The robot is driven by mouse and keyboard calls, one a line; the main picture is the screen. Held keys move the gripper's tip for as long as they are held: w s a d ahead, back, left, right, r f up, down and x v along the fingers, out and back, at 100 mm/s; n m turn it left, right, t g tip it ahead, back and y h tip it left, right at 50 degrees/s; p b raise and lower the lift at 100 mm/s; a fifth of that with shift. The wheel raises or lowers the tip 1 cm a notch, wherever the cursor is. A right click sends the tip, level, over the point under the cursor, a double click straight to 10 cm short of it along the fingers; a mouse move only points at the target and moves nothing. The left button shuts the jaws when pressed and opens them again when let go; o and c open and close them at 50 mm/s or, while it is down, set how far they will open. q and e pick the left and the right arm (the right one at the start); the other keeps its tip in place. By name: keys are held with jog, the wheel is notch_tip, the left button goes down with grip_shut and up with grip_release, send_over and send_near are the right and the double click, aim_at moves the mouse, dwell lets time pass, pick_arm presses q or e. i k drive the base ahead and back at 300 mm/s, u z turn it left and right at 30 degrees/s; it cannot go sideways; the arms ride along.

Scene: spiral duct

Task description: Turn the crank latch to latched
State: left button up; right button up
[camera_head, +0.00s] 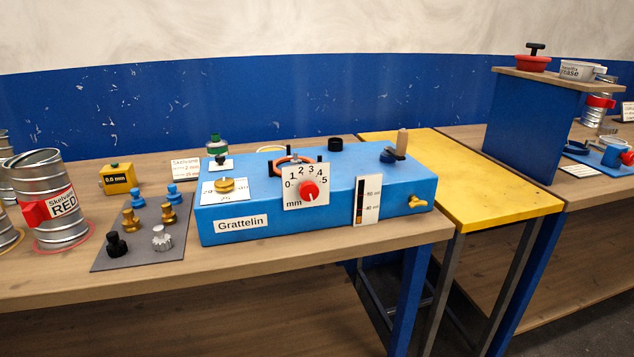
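A blue box labelled "Grattelin" (300,225) sits on the wooden bench. On its top right is a crank-like part with a dark blue round base (388,157) and an upright wooden handle (402,142). This looks like the crank latch, but no label on it is readable, and I cannot tell whether it is latched. A brass wing-shaped knob (417,202) is on the box's right front. A red dial knob (309,191) sits on a white 0–5 mm scale. Neither of my grippers is in view.
A grey mat (125,252) with several small knobs lies left of the box. Metal duct cylinders (48,190) stand at the far left. A yellow table (470,185) adjoins on the right, its top clear. Beyond it stands a raised blue stand (535,120) holding a red pot (533,64).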

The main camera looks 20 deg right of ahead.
aim_at(415, 202)
jog(key=z, duration=2.95)
jog(key=i, duration=2.05)
jog(key=u, duration=2.5)
